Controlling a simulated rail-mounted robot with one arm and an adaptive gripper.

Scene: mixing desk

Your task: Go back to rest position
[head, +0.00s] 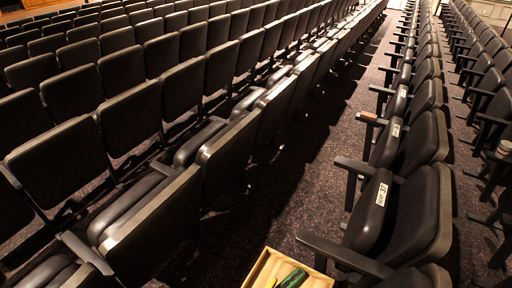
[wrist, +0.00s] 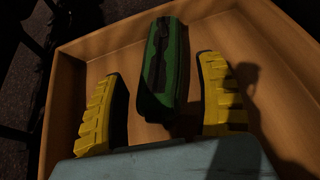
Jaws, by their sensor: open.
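My gripper (wrist: 163,70) shows in the wrist view with its two yellow ridged fingers spread wide apart. A long green and black object (wrist: 166,62) lies between the fingers in the picture, with a gap on each side, so they do not grip it. It lies in a shallow wooden tray (wrist: 68,92). How far the fingertips are above the tray floor is hard to tell. In the head view, the tray (head: 262,266) and the green object (head: 293,278) show at the bottom edge, partly cut off. A small yellow bit beside the object there is too small to identify.
Rows of dark folding seats (head: 140,110) fill the left of the head view, and more seats (head: 415,200) line the right. A dark carpeted aisle (head: 310,165) runs between them. The tray's raised walls surround the fingers in the wrist view.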

